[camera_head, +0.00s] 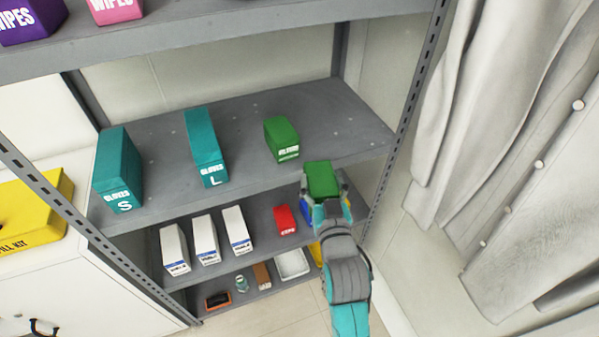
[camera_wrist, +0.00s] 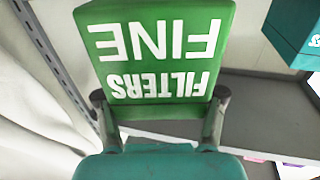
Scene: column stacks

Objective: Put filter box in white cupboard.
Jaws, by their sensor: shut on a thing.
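My gripper (camera_head: 325,196) is shut on a green filter box (camera_head: 322,177) at the front right edge of the middle shelf. In the wrist view the held filter box (camera_wrist: 160,50) reads "FILTERS FINE" upside down, and the fingers of my gripper (camera_wrist: 160,118) press its two sides. A second green box (camera_head: 282,138) stands on the middle shelf behind it, apart from it. A white cupboard (camera_head: 100,290) with a dark handle is at the lower left in the head view. Its inside does not show.
The grey middle shelf (camera_head: 350,120) also holds two teal glove boxes (camera_head: 118,170), (camera_head: 206,150). Several white boxes (camera_head: 207,238) and a red box (camera_head: 285,219) stand below. A yellow spill kit (camera_head: 35,210) lies on the cupboard. Grey curtains (camera_head: 500,120) hang at right.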

